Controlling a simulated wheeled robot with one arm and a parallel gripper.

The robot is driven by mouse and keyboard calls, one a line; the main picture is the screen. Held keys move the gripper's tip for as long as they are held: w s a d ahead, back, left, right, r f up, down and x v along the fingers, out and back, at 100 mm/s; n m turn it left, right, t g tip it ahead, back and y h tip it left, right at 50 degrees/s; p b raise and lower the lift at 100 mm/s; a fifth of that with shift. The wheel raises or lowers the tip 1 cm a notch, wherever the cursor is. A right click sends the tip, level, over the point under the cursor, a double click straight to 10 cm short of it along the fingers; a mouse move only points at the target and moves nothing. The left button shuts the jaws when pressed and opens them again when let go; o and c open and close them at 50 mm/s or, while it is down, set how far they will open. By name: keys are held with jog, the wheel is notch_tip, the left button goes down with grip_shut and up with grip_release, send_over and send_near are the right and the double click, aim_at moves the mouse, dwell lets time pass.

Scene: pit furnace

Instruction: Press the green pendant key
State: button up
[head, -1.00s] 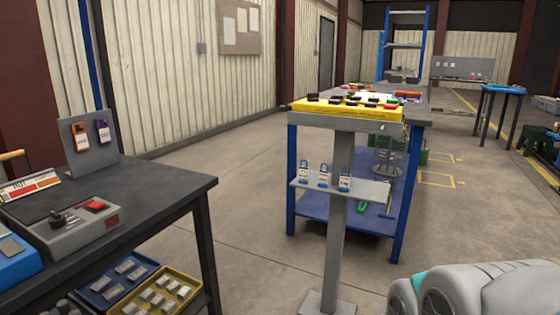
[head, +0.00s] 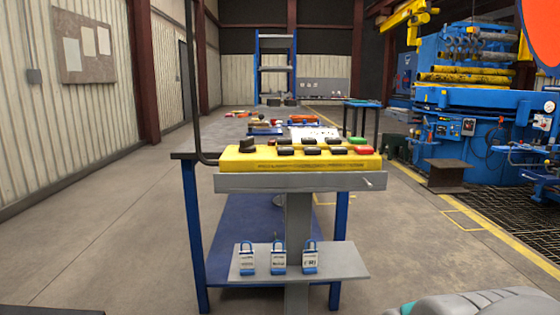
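The yellow pendant (head: 300,164) lies on a grey stand in the middle of the head view, its front edge facing me. Its top carries several black keys, a black knob (head: 247,145) at the left and a red key (head: 364,151) at the right end. The green key (head: 357,141) is just behind the red one, small and seen at a low angle. A grey part of my arm (head: 490,303) shows at the bottom right. My gripper is out of the picture.
A shelf (head: 330,264) with three blue-and-white padlocks sticks out below the pendant. A long workbench (head: 215,145) stands behind it. A blue machine (head: 470,110) is at the right. Open floor lies on both sides of the stand.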

jog(key=shift+c, duration=0.3)
grip_shut()
dwell(1.4)
